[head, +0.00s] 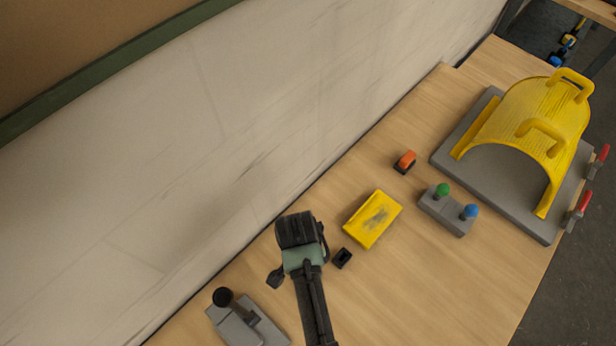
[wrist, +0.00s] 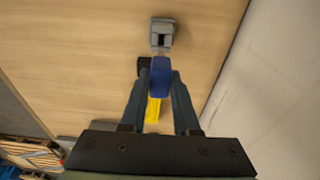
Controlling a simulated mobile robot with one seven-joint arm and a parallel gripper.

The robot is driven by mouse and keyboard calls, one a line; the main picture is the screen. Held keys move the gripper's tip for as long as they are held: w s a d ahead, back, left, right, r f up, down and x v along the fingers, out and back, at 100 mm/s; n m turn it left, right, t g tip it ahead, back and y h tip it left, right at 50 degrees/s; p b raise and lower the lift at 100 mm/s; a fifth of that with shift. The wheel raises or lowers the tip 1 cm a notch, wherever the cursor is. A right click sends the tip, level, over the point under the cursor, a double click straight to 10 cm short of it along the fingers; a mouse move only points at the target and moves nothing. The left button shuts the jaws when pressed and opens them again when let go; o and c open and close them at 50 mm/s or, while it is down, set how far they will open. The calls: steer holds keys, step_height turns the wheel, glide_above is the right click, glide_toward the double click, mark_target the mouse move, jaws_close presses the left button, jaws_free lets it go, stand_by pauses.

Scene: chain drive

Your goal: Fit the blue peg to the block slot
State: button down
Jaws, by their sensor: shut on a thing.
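My gripper (wrist: 160,82) is shut on the blue peg (wrist: 160,70), which shows rounded between the two fingers in the wrist view. A grey block (wrist: 162,30) with a dark slot-like opening lies just beyond the peg's tip. I see a gap in the picture between peg and block, but cannot tell the height between them. In the head view my arm hides the held peg. A grey piece with a black knob (head: 236,314) lies at the lower left there; it may be the same block.
A small black open box (head: 341,258) and a yellow box (head: 372,231) lie near my arm. Further right are an orange-topped piece (head: 406,160), a grey block with green and blue knobs (head: 445,214), and a yellow guard (head: 530,110). A wall (head: 200,130) borders the table.

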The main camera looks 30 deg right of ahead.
steer(key=shift+r+p, duration=0.1)
steer(key=shift+p, duration=0.2)
steer(key=shift+f+b, duration=2.3)
steer(key=shift+f, duration=0.7)
steer(key=shift+p, duration=0.6)
steer(key=shift+f+b, duration=2)
steer(key=shift+f, duration=0.55)
steer(key=c, duration=0.6)
jaws_free()
steer(key=shift+r, duration=0.1)
steer(key=r, duration=0.4)
steer(key=a+r, duration=0.1)
steer(key=r, duration=0.3)
steer(key=r+b, duration=0.1)
steer(key=r, duration=0.3)
steer(key=shift+s+a+r, duration=0.25)
steer(key=shift+a+r, duration=0.05)
steer(key=shift+r, duration=0.05)
